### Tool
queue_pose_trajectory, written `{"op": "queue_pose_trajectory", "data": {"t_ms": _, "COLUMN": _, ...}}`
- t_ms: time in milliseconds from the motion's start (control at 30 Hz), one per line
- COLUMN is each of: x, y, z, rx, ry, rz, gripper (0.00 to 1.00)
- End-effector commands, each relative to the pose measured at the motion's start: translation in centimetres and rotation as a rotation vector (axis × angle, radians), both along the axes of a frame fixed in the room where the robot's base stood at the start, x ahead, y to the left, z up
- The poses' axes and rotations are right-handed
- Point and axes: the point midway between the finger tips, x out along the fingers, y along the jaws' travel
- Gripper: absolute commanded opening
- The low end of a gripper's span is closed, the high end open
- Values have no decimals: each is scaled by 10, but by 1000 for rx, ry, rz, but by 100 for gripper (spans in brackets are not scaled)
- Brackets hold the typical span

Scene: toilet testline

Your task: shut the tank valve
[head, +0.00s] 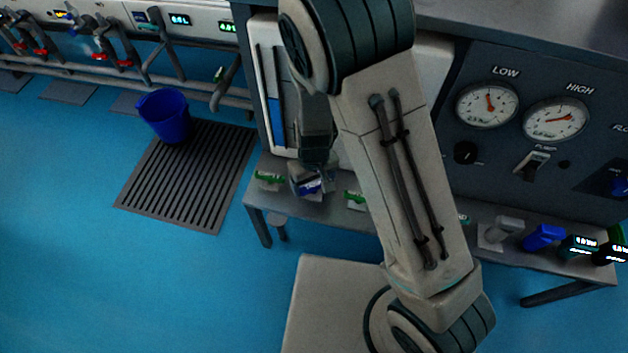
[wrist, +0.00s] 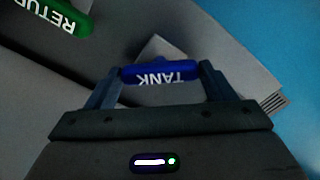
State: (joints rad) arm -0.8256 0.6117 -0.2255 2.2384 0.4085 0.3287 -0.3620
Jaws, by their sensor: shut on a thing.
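The tank valve's blue handle (wrist: 160,74), marked TANK, sits between the two fingers of my gripper (wrist: 160,80) in the wrist view. The fingers are shut on the handle's two ends. In the head view, my gripper (head: 312,172) is low at the front ledge of the panel bench, and a bit of the blue handle (head: 308,187) shows beneath it. My arm hides part of the bench front. The valve's body under the handle is mostly hidden by my gripper.
A green RETURN handle (wrist: 58,14) is close by at upper left in the wrist view. Another green handle (head: 355,197) is to the right on the ledge. Gauges (head: 487,105) fill the right panel. A blue bucket (head: 165,115) stands on a floor grate (head: 190,190).

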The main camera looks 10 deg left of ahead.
Motion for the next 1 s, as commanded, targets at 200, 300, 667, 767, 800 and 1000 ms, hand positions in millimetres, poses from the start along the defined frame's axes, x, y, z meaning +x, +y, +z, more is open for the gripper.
{"op": "queue_pose_trajectory", "data": {"t_ms": 200, "x": 0, "y": -1, "z": 3, "rx": -1, "ry": 1, "rz": -106, "gripper": 54}}
{"op": "queue_pose_trajectory", "data": {"t_ms": 300, "x": 0, "y": 0, "z": 3, "rx": 0, "ry": 2, "rz": -179, "gripper": 54}}
{"op": "queue_pose_trajectory", "data": {"t_ms": 667, "x": 0, "y": 0, "z": 3, "rx": -1, "ry": 2, "rz": -470, "gripper": 54}}
{"op": "queue_pose_trajectory", "data": {"t_ms": 767, "x": -1, "y": 0, "z": 2, "rx": -2, "ry": 2, "rz": -537, "gripper": 54}}
{"op": "queue_pose_trajectory", "data": {"t_ms": 800, "x": -1, "y": 0, "z": 2, "rx": -2, "ry": 2, "rz": -560, "gripper": 54}}
{"op": "queue_pose_trajectory", "data": {"t_ms": 1000, "x": -1, "y": 0, "z": 1, "rx": 0, "ry": 1, "rz": -652, "gripper": 54}}
